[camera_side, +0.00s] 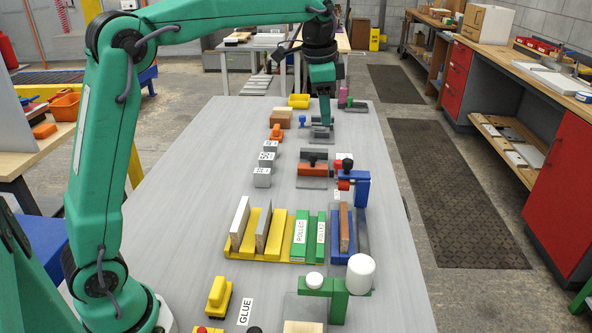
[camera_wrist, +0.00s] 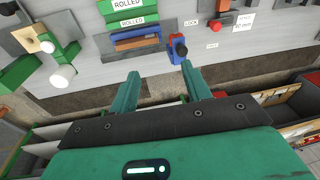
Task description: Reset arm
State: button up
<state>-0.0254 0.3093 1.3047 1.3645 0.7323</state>
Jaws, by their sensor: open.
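My gripper (camera_side: 322,118) is at the far end of the grey table (camera_side: 190,185) in the side view, over a small grey fixture. In the wrist view its two green fingers (camera_wrist: 160,88) are apart with nothing between them. A yellow rack (camera_side: 246,246) at the table's middle holds upright boards, including a pale board (camera_side: 238,222) and a grey-edged board (camera_side: 263,229). Green slots (camera_side: 300,236) labelled ROLLED stand beside it. A brown board (camera_side: 345,228) stands in a blue holder (camera_side: 335,247), also visible in the wrist view (camera_wrist: 135,48).
A blue and red lock clamp (camera_side: 356,188) stands behind the blue holder; the wrist view shows it near the fingers (camera_wrist: 177,48). A green stand with a white roller (camera_side: 360,274) is at the front right. Grey numbered blocks (camera_side: 264,163) line the middle. The table's left side is clear.

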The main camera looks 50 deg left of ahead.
jog(key=s+r+n+t, duration=0.15)
jog(key=s+n, duration=0.25)
jog(key=s, duration=1)
jog(key=s+f+n+t, duration=0.1)
jog(key=s+f+n, duration=0.1)
jog(key=s+f, duration=0.2)
jog(key=s+d+f+n+t, duration=0.1)
jog(key=s+f, duration=0.3)
jog(key=s, duration=0.6)
jog(key=shift+d+f+n, duration=0.15)
jog(key=shift+f+n, duration=0.2)
jog(key=shift+n, duration=0.15)
